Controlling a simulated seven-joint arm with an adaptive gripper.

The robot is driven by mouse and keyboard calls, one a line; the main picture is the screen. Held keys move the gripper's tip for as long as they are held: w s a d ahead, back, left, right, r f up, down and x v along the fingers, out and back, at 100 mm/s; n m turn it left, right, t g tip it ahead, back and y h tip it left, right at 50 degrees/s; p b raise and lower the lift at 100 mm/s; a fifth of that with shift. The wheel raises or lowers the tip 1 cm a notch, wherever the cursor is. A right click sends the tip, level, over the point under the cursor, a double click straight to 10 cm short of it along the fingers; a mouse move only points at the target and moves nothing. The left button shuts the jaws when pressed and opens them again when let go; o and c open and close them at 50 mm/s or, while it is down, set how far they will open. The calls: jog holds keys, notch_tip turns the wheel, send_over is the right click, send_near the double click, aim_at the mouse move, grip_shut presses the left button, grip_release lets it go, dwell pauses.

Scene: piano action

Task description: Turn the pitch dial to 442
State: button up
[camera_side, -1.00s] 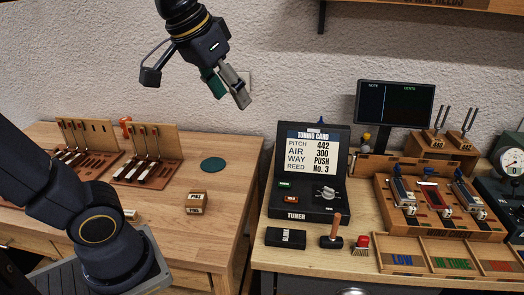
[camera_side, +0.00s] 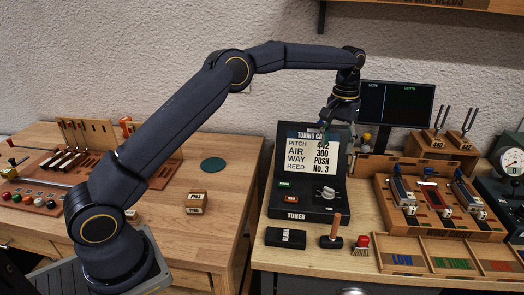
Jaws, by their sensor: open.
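The black tuner box (camera_side: 290,205) stands on the right bench with its lid raised. A tuning card (camera_side: 308,155) in the lid reads pitch 442, air 300, way push, reed No. 3. The pale pitch dial (camera_side: 325,193) sits on the right of the tuner's panel; its setting is too small to read. A green button (camera_side: 285,185) and a red button (camera_side: 283,198) are on the panel's left. My gripper (camera_side: 337,138) is open and empty, pointing down above the dial, in front of the lid's right side. It is apart from the dial.
A dark monitor (camera_side: 397,103) stands behind. A wooden reed rack (camera_side: 430,210) is to the right. A gap separates the two benches.

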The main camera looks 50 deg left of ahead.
aim_at(329, 189)
notch_tip(329, 189, down, 16)
jog(key=shift+f, duration=0.1)
dwell(0.4)
grip_shut()
dwell(0.3)
